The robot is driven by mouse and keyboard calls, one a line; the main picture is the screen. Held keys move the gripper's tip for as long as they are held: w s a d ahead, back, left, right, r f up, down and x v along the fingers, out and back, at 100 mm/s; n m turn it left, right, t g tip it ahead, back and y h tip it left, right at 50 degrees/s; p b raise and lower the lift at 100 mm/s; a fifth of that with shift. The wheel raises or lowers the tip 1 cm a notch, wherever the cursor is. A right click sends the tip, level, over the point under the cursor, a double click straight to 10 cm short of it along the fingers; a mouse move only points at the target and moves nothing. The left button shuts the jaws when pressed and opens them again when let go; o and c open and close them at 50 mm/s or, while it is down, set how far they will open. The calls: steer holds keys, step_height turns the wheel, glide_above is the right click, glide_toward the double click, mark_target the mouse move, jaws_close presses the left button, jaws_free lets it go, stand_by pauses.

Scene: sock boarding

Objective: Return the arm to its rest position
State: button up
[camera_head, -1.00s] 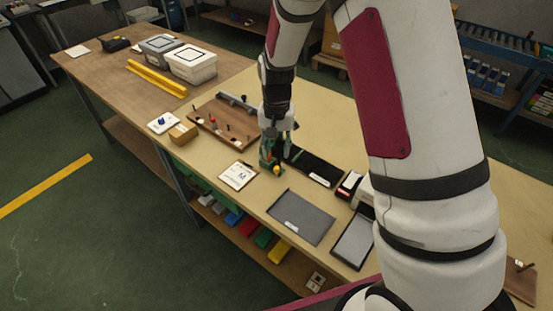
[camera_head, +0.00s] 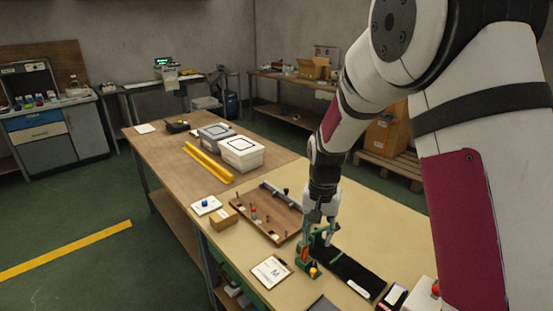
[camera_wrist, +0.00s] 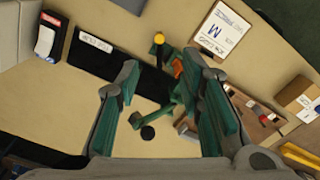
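My gripper (camera_head: 318,228) hangs low over the pale work surface at the end of my arm. In the wrist view its two green-padded fingers (camera_wrist: 162,95) are spread apart with nothing held between them. A green clamp-like fixture (camera_head: 305,262) with a yellow knob and an orange part stands just below and beside the fingers. It also shows in the wrist view (camera_wrist: 178,90), where its far end lies between the fingers. Whether they touch it I cannot tell. A black labelled mat (camera_head: 350,270) lies right of the fixture.
A wooden pegged board (camera_head: 268,218) lies behind the fixture. A clipboard marked M (camera_head: 271,271) lies in front. A cardboard box (camera_head: 223,219) and a white card (camera_head: 206,205) sit at left. A white bin (camera_head: 242,153) and yellow rail (camera_head: 208,163) stand farther back.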

steer(key=s+d+r+n+t, duration=0.15)
steer(key=s+r, duration=0.35)
steer(key=r, duration=0.5)
steer(key=s+d+r+n+t, duration=0.1)
steer(key=s+r, duration=0.4)
steer(key=s, duration=0.5)
steer(key=s+d+r+n+t, duration=0.1)
steer(key=s+r+n+t, duration=0.1)
steer(key=s+r, duration=0.4)
steer(key=s, duration=0.5)
steer(key=shift+s+d+r+t, duration=0.15)
steer(key=shift+s+r+t, duration=0.05)
steer(key=shift+t, duration=0.15)
